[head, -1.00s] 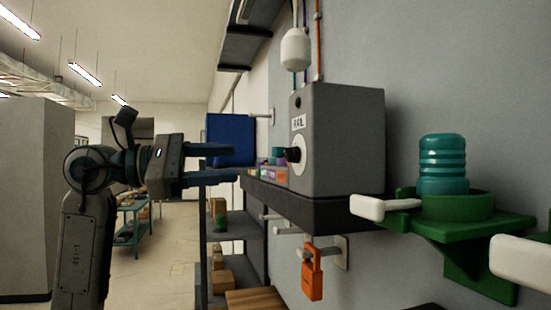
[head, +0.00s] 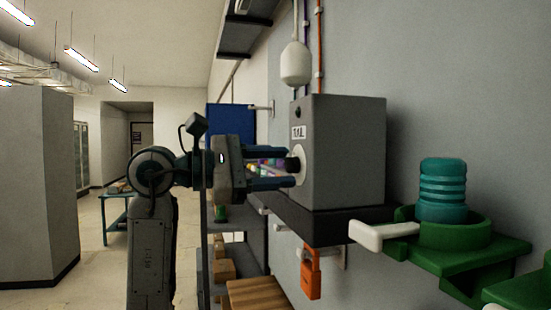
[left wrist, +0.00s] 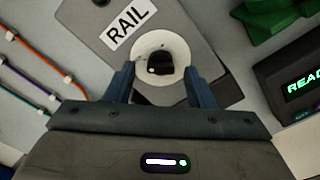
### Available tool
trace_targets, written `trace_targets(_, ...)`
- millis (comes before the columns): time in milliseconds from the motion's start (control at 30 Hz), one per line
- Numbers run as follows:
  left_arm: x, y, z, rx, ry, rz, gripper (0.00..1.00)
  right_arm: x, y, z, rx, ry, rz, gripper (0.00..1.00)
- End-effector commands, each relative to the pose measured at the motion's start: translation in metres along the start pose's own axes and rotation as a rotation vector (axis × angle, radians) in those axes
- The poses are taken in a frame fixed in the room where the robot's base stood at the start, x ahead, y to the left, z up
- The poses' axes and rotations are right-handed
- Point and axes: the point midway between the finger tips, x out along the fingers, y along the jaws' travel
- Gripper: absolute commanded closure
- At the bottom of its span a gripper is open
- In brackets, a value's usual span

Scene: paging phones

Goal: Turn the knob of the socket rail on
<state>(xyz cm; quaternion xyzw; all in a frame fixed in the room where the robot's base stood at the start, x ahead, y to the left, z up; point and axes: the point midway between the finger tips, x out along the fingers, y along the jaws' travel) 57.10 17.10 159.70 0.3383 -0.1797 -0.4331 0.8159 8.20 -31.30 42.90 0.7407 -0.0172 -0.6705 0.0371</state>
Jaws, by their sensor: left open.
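The grey box labelled RAIL (head: 345,152) stands on a dark wall shelf and carries a black knob (head: 293,164) on a white round dial (head: 301,165). In the left wrist view the black knob (left wrist: 159,63) sits on the white dial (left wrist: 161,45), between and beyond my fingertips. My left gripper (head: 288,167) is open, with one finger above and one below the knob's height in the head view. In the left wrist view the gripper (left wrist: 160,82) shows a finger on each side of the knob, with gaps. My right gripper is not in view.
A green bracket (head: 440,240) with a teal ribbed cylinder (head: 442,190) and a white handle stands right of the box. An orange padlock (head: 311,272) hangs below the shelf. A lit display (left wrist: 302,86) shows at the right of the left wrist view.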

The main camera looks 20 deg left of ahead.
Motion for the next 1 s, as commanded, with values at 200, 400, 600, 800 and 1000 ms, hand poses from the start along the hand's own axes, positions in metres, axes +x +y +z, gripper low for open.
trace_targets(200,0.0029,-0.0005,-0.0005,-0.001,0.000,-0.001,0.51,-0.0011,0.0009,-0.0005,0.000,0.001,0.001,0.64)
trace_targets(400,0.0027,-0.0004,-0.0005,-0.001,0.000,-0.001,0.67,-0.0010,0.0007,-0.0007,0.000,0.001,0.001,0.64)
trace_targets(600,0.0027,-0.0004,-0.0004,-0.001,0.000,-0.001,0.96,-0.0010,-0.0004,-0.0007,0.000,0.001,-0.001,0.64)
trace_targets(800,0.0026,-0.0008,-0.0008,0.015,0.000,-0.001,0.96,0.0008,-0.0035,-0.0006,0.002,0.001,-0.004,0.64)
trace_targets(1000,0.0027,-0.0014,-0.0019,0.093,0.000,-0.001,0.96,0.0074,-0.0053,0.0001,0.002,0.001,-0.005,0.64)
